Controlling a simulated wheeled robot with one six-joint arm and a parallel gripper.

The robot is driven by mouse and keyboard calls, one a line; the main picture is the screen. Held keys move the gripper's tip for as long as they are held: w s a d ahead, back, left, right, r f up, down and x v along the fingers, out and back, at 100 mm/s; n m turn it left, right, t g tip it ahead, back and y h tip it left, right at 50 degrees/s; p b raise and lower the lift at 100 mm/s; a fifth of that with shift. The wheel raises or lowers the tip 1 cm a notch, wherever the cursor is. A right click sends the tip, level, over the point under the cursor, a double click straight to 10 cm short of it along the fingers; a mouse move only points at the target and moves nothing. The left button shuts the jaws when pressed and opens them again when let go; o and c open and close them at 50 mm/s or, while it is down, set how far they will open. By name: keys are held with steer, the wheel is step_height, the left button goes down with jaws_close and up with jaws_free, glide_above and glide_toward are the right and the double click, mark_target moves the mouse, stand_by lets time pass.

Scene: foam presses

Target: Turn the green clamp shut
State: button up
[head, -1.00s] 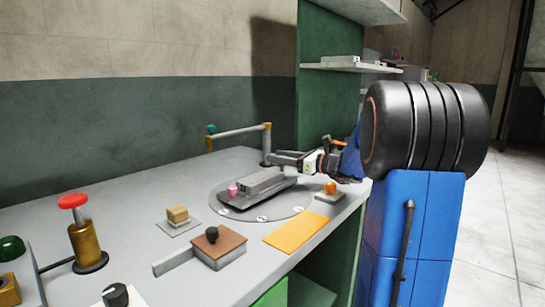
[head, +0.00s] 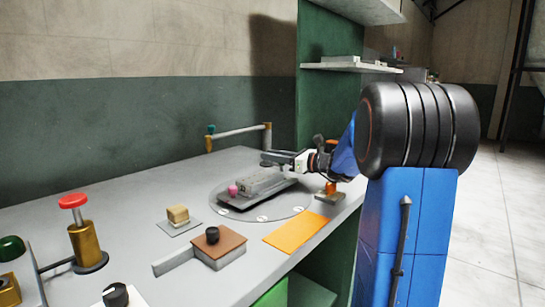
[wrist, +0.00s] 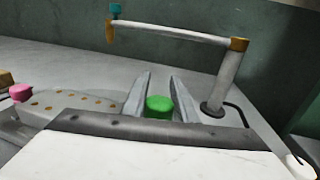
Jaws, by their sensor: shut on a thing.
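The green clamp (wrist: 158,106) shows in the wrist view as a round green knob between the two grey fingers of my gripper (wrist: 161,97). My gripper is shut on it. In the head view my gripper (head: 270,159) reaches in from the right, at the far edge of the round plate, and the clamp's green top cannot be made out there. A grey block (head: 264,181) with a pink knob (head: 233,189) lies on the round grey plate (head: 294,207), just in front of my gripper.
A rail (head: 240,131) on posts stands behind my gripper. An orange knob (head: 331,188) stands at the plate's right. An orange mat (head: 296,231), a brown-topped block (head: 218,248), a tan block (head: 178,215) and a red-topped post (head: 86,240) occupy the bench. Bare bench lies at back left.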

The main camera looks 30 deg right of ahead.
steer(key=n+g+y, duration=0.2)
steer(key=y, duration=0.1)
steer(key=n+g+y, duration=0.1)
steer(key=shift+s+a+n+g, duration=0.4)
steer(key=shift+s+a+n+g+y, duration=0.1)
steer(key=shift+s+n+g+y, duration=0.1)
steer(key=shift+n+g+y, duration=0.45)
steer(key=shift+s+a+n+g+y, duration=0.15)
steer(key=shift+n+g+y, duration=0.3)
steer(key=shift+g, duration=0.45)
steer(key=shift+s+a+n+g+y, duration=0.1)
steer(key=shift+s+n+g+y, duration=0.1)
steer(key=shift+n+g+y, duration=0.35)
steer(key=shift+g, duration=0.4)
steer(key=o, duration=1.1)
steer(key=shift+c, duration=0.2)
